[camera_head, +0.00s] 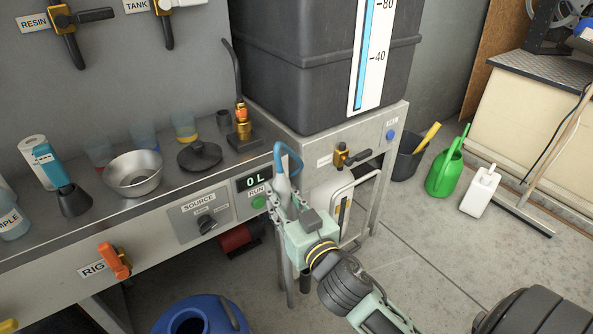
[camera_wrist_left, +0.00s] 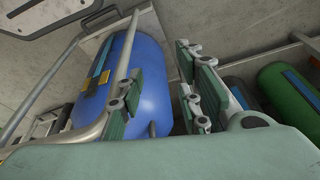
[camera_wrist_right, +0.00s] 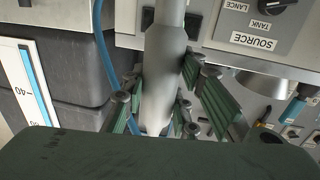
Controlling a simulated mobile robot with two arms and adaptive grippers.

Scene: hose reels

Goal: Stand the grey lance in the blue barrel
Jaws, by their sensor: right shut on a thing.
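My right gripper (camera_head: 287,207) is shut on the grey lance (camera_head: 281,184), in front of the bench near the RUN button. A blue hose (camera_head: 290,153) loops from the lance's upper end. In the right wrist view the lance (camera_wrist_right: 164,75) runs between the fingers. Its lower end is hard to make out in the head view. The blue barrel (camera_head: 188,322) stands on the floor at the bottom, cut by the frame edge, its dark opening upward; the lance is apart from it. In the left wrist view my left gripper (camera_wrist_left: 160,70) is open and empty, before a blue cylindrical body (camera_wrist_left: 140,85).
The bench holds a metal bowl (camera_head: 134,173), a black lid (camera_head: 199,155) and several cups. A big dark tank (camera_head: 312,60) stands behind. A green watering can (camera_head: 443,174) and white jug (camera_head: 480,191) stand on the floor, right. The floor between is mostly clear.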

